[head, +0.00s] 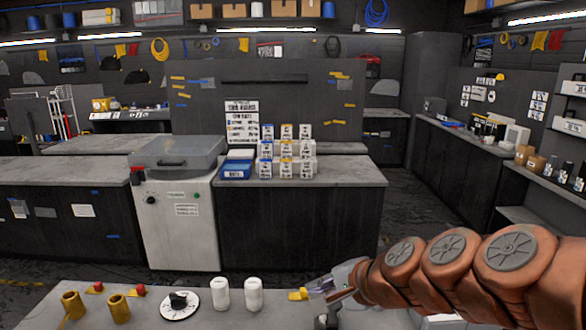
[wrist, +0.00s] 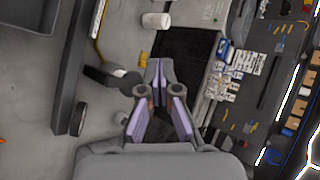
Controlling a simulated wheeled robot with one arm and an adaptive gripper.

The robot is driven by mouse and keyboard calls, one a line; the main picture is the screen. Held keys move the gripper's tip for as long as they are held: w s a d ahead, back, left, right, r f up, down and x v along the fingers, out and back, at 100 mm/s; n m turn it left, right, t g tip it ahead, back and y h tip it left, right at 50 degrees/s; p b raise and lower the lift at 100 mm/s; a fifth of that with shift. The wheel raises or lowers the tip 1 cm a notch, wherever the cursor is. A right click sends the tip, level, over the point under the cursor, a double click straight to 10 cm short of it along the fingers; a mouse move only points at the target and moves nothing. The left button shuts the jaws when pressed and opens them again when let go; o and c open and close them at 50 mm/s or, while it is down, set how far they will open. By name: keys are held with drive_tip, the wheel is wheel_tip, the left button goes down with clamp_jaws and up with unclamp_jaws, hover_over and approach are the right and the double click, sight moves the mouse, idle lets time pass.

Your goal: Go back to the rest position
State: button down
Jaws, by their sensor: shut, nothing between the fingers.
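My arm reaches in from the right in the head view, over the near grey counter (head: 240,312). My gripper (head: 308,292) is at its end, just right of a small yellow piece (head: 297,294). I cannot tell whether they touch. In the wrist view my gripper (wrist: 158,66) shows with its purple-padded fingers together at the tips and nothing between them.
On the near counter stand two white bottles (head: 222,294), a black knob on a white dial (head: 179,303), two brass cylinders (head: 119,308) and red buttons (head: 138,290). A machine with a clear lid (head: 177,152), a blue tray (head: 237,170) and stacked boxes (head: 286,168) are beyond.

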drive_tip(key=s+d+f+n+g+h, duration=0.2)
drive_tip(key=s+d+f+n+g, duration=0.1)
drive_tip(key=s, duration=0.5)
drive_tip(key=s+d+f+n+g+h, duration=0.2)
drive_tip(key=s+d, duration=0.4)
drive_tip(key=s, duration=0.3)
drive_tip(key=s+d+f+n+g+h, duration=0.3)
drive_tip(key=s+d+f+n+g, duration=0.1)
drive_tip(key=s, duration=0.5)
drive_tip(key=shift+s+d+f+n, duration=0.2)
drive_tip(key=shift+f+n, duration=0.7)
